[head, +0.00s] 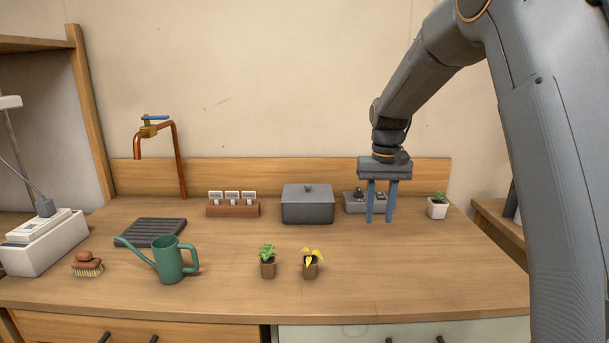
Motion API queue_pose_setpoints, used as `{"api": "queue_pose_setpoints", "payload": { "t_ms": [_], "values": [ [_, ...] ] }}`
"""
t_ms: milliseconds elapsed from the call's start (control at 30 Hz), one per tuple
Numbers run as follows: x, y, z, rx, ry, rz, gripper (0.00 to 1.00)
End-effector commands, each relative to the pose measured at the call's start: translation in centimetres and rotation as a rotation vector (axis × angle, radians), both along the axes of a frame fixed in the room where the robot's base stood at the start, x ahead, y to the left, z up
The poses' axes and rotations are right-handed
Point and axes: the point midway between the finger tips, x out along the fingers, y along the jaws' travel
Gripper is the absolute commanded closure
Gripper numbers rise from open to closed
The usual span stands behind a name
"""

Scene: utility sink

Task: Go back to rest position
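My gripper (380,218) hangs pointing down over the right part of the wooden counter. Its two blue fingers are apart, with a gap between them and nothing seen held. The fingers overlap a small grey box with knobs (353,203) behind them and hide part of it. I cannot tell how far the fingertips are from the counter surface. My arm comes in from the upper right.
A white-potted plant (437,208) stands right of the gripper. A dark lidded box (307,206), a green watering can (171,262), a green seedling (267,264) and a yellow plant (312,263) stand further left. The counter's front right (430,275) is clear.

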Motion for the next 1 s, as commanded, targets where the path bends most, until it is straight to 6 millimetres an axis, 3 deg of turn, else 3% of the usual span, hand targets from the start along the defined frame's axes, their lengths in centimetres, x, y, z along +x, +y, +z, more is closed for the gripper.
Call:
{"api": "queue_pose_setpoints", "payload": {
  "t_ms": [33,167,400,600,733,1000],
  "values": [
    [-2.4,0.0,-0.5,0.000,0.001,0.001,0.69],
    [-8.3,0.1,-2.2,0.001,-0.003,0.003,0.69],
    [-20.3,0.1,-5.8,0.001,-0.009,0.006,0.69],
    [-28.1,0.1,-8.2,0.001,-0.013,0.008,0.69],
    [-30.6,0.2,-9.0,0.001,-0.014,0.008,0.69],
    [-31.2,0.2,-9.2,0.001,-0.013,0.008,0.69]
  ]
}}
